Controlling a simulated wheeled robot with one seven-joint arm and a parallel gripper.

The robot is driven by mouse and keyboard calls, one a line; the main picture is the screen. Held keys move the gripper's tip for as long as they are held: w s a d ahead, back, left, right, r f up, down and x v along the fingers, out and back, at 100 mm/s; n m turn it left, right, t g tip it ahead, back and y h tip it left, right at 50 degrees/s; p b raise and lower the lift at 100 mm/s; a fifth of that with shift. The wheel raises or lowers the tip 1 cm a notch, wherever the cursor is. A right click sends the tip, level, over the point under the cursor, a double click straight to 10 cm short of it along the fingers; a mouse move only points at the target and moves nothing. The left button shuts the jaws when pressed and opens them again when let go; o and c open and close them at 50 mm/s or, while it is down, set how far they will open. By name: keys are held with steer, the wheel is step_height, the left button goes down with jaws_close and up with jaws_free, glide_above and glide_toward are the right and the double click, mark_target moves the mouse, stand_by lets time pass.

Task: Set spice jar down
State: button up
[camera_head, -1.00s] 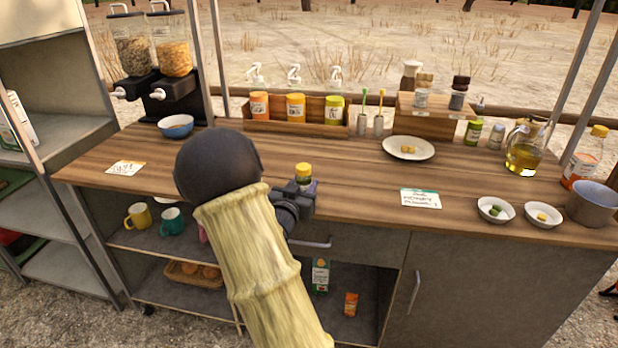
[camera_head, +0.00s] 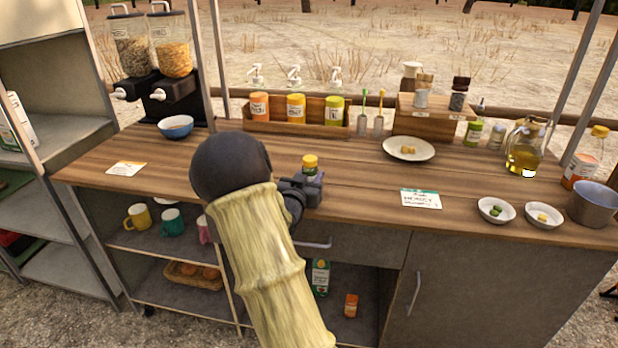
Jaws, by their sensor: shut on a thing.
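The spice jar (camera_head: 310,163) has a yellow lid and a dark body, and it stands upright in my gripper (camera_head: 309,184). My gripper is shut on it, near the front middle of the wooden counter (camera_head: 352,172). The jar's lower part is hidden by the gripper, so I cannot tell whether its base touches the counter. My arm covers part of the counter's front edge and the shelves below.
A white card (camera_head: 421,198) lies to the right of my gripper. A plate (camera_head: 408,149) with yellow pieces stands farther back. Two small bowls, one here (camera_head: 496,210), and a metal pot (camera_head: 594,203) are at the right. The counter behind the jar is clear.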

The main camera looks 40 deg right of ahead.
steer(key=shift+f, duration=0.15)
steer(key=o, duration=1)
steer(key=shift+o, duration=0.2)
steer(key=shift+r, duration=0.2)
steer(key=v, duration=1.2)
steer(key=shift+p, duration=0.3)
steer(key=shift+f, duration=0.15)
